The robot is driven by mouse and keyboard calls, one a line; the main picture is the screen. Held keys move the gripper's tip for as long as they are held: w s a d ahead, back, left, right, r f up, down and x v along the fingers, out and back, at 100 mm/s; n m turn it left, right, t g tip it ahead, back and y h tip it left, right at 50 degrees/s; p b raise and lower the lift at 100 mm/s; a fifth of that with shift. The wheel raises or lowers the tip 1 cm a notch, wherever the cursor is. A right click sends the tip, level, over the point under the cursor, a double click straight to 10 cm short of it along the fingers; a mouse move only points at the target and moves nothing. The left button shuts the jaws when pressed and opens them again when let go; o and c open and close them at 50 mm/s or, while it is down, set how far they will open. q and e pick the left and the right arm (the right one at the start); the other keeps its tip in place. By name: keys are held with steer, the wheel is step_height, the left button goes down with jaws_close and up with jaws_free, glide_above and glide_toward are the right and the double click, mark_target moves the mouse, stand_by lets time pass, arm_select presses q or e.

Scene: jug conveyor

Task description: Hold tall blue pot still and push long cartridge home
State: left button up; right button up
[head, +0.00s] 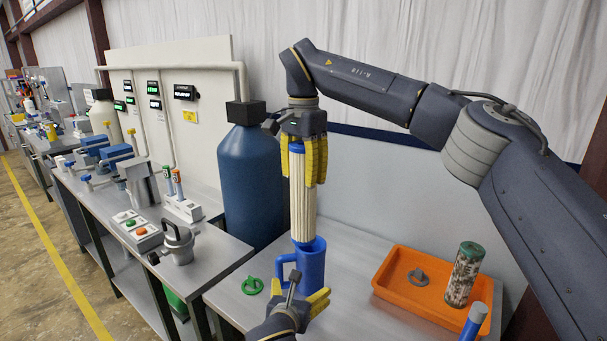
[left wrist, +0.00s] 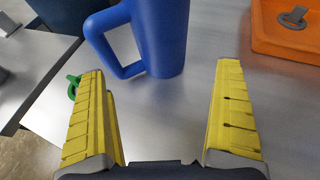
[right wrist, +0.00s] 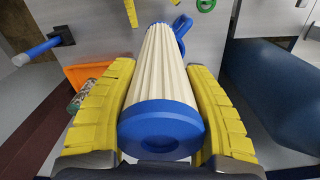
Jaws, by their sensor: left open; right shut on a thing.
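The tall blue pot (head: 312,266), a blue jug with a side handle, stands upright on the table. It also shows in the left wrist view (left wrist: 160,35), handle to the left. The long cartridge (head: 303,205), cream and pleated with blue ends, is upright over the pot, its lower end at the pot's mouth; how far inside is hidden. My right gripper (head: 315,180) is shut on the cartridge's upper part, fingers along both sides in the right wrist view (right wrist: 165,110). My left gripper (head: 307,300) is open and empty in front of the pot, its fingers (left wrist: 165,105) apart from it.
A green ring (head: 252,286) lies left of the pot. An orange tray (head: 395,296) at the right holds a grey part (head: 418,277) and a dirty cartridge (head: 462,275). A blue-and-white tool (head: 474,320) is near the front right. A large blue tank (head: 248,185) stands behind.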

mark_target(306, 281)
arm_select(q)
steer(key=shift+x, duration=2.4)
steer(key=shift+c, duration=0.2)
jaws_close()
steer(key=shift+o, duration=0.2)
jaws_free()
stand_by(0.4)
jaws_close()
stand_by(0.7)
